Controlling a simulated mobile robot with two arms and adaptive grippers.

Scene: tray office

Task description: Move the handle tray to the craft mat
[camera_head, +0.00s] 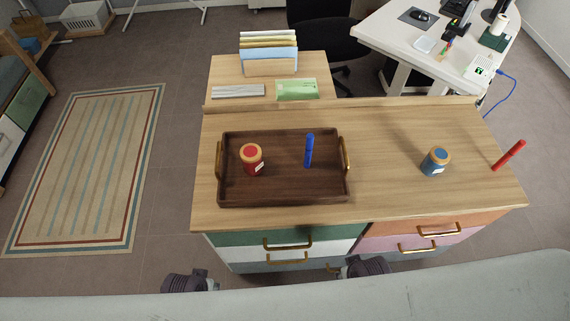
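The handle tray (285,197) is dark brown wood and lies on the left half of the wooden cabinet top. It has a brass handle at each short end, the left handle (219,160) and the right handle (346,153). A red jar (252,160) and an upright blue stick (309,150) stand in it. I cannot clearly make out a craft mat. My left gripper (190,281) and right gripper (367,266) show partly at the bottom, in front of the cabinet and apart from the tray. Their fingers are not clear.
Behind are a file holder (270,66), a green sheet (297,89) and a keyboard-like grey item (238,91). A white desk (400,35) is at back right.

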